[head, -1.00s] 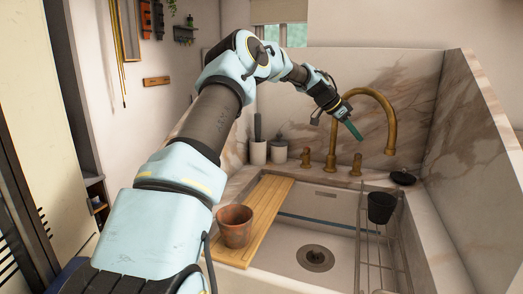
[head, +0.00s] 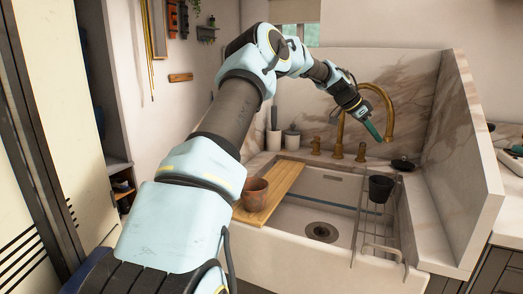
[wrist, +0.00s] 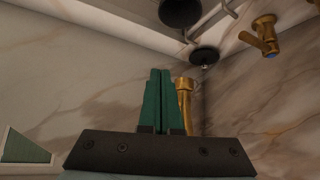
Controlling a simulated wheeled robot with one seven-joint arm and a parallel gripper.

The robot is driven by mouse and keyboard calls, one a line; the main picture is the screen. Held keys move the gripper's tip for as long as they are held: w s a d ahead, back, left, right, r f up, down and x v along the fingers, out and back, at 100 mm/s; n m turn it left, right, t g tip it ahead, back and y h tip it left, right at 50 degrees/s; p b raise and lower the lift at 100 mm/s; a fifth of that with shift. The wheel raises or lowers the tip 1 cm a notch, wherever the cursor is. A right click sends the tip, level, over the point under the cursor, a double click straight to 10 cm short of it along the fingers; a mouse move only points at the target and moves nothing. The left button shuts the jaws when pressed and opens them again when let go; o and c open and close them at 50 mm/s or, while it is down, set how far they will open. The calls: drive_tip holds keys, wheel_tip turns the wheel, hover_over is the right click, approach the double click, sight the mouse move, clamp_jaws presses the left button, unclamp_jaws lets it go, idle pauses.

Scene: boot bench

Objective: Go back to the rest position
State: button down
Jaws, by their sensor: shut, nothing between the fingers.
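My gripper (head: 373,131) is raised over the back right of the sink, in front of the brass faucet (head: 388,90). Its green fingers are together with nothing between them, and they also show shut in the wrist view (wrist: 160,102). My arm stretches up from the lower left and bends over toward the sink. The gripper touches nothing that I can make out.
A terracotta pot (head: 254,191) stands on a wooden board (head: 279,188) across the sink's left side. A black pot (head: 380,188) sits on the wire rack (head: 391,228) at right. A tall marble side wall (head: 462,150) bounds the right. The sink basin (head: 300,215) is otherwise clear.

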drive_tip(key=s+a+f+n+t+y+p, duration=0.1)
drive_tip(key=s+a+n+y, duration=0.2)
drive_tip(key=a, duration=0.6)
drive_tip(key=s+a+f+n+y+p, duration=0.1)
drive_tip(key=s+a+f+n, duration=0.3)
drive_tip(key=a, duration=0.6)
drive_tip(key=s+a+r+n+t+y+p, duration=0.1)
drive_tip(key=s+a+n+y, duration=0.15)
drive_tip(key=s+a, duration=0.45)
drive_tip(key=s+a+f+n+y+p, duration=0.1)
drive_tip(key=s+a+n, duration=0.6)
drive_tip(key=s+a, duration=0.7)
drive_tip(key=a, duration=0.4)
drive_tip(key=shift+s+f+y, duration=0.2)
drive_tip(key=shift+f+y, duration=0.15)
drive_tip(key=shift+f, duration=0.05)
